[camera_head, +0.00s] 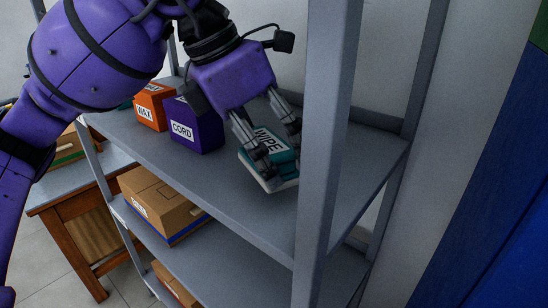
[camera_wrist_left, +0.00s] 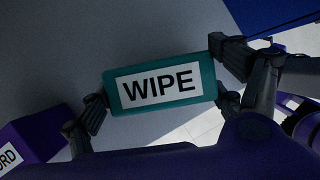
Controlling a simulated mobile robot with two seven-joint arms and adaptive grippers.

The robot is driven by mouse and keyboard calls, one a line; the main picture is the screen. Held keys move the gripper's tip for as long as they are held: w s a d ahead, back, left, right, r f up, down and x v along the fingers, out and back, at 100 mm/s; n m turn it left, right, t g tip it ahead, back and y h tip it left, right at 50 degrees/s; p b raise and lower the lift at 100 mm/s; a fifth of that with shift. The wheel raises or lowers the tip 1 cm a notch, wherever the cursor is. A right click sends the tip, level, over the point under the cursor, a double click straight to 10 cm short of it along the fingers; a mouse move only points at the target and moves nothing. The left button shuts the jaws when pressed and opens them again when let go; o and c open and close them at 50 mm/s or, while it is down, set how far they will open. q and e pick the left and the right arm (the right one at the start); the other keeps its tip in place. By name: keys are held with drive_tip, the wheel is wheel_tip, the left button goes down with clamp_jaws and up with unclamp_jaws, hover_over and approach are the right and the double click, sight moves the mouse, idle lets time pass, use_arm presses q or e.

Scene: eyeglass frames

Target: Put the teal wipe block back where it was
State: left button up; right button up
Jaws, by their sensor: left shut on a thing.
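The teal wipe block (camera_head: 281,155) is at the right part of the grey upper shelf, by the front upright. Its white WIPE label faces up, and it also shows in the left wrist view (camera_wrist_left: 204,72). My left gripper (camera_head: 277,158) reaches down from above and is shut on the block, with a finger at each end; the wrist view shows the same grip (camera_wrist_left: 160,98). A pale edge shows under the block; I cannot tell whether the block touches the shelf. My right gripper is not in view.
On the upper shelf (camera_head: 215,170), a purple CORD box (camera_head: 195,133) and an orange WAX box (camera_head: 153,109) stand left of the block. The front upright (camera_head: 325,140) is close on the right. A cardboard box (camera_head: 155,205) sits on the shelf below. Bare shelf lies between CORD and the block.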

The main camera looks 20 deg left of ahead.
use_arm(q)
drive_tip(key=shift+w+d+r, duration=0.1)
drive_tip(key=shift+w+d, duration=0.15)
drive_tip(key=shift+d, duration=0.1)
drive_tip(key=shift+w+d+f, duration=0.1)
drive_tip(key=shift+w+f, duration=0.05)
drive_tip(key=shift+f, duration=1.65)
drive_tip(key=shift+f, duration=0.15)
drive_tip(key=o, duration=1.2)
drive_tip(key=shift+r, duration=0.4)
drive_tip(key=v, duration=1.1)
drive_tip(key=shift+s+a+r+p, duration=0.15)
drive_tip(key=shift+s+a+p, duration=0.05)
drive_tip(key=shift+p, duration=0.25)
